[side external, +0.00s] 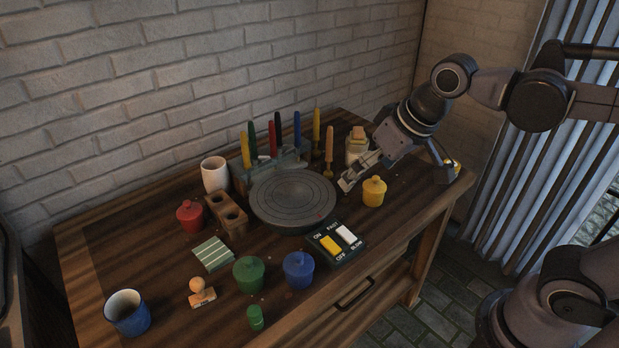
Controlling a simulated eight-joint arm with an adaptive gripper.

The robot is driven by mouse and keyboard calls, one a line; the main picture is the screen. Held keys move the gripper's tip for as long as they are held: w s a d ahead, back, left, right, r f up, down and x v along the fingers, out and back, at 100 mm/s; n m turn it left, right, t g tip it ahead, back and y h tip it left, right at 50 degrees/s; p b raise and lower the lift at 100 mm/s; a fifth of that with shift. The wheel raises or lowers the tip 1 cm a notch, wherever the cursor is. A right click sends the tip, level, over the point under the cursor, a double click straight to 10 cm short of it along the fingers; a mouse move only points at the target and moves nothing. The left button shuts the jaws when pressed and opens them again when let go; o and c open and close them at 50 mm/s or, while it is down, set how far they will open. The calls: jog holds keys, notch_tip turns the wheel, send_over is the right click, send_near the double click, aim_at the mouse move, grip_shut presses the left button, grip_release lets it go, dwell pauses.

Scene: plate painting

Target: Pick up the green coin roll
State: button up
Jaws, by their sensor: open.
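The green coin roll (255,317) is a small green cylinder standing upright near the table's front edge. It is below the green lidded pot (249,274) in the picture. My gripper (397,181) is at the back right of the table, far from the roll. Its two fingers are spread wide, with nothing seen between them. One finger reaches left near the turntable, and the other is at the table's right edge.
A switch box (336,243), stamp (202,293), striped green pad (213,254) and blue mug (128,313) are nearby. Upright tools stand in a rack (246,181).

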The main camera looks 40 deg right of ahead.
jog(key=s+d+f+t, duration=0.1)
jog(key=s+d+f, duration=0.2)
jog(key=d+f, duration=0.2)
jog(key=shift+s+d+f+t+h, duration=0.2)
jog(key=shift+s+d+t+h, duration=0.1)
jog(key=shift+s+t+h, duration=0.1)
jog(key=shift+w, duration=0.1)
jog(key=c, duration=1)
jog(key=m+g+y, duration=0.5)
jog(key=m+g, duration=0.2)
jog(key=m, duration=1.2)
send_near(255, 309)
jog(key=shift+x, duration=5.55)
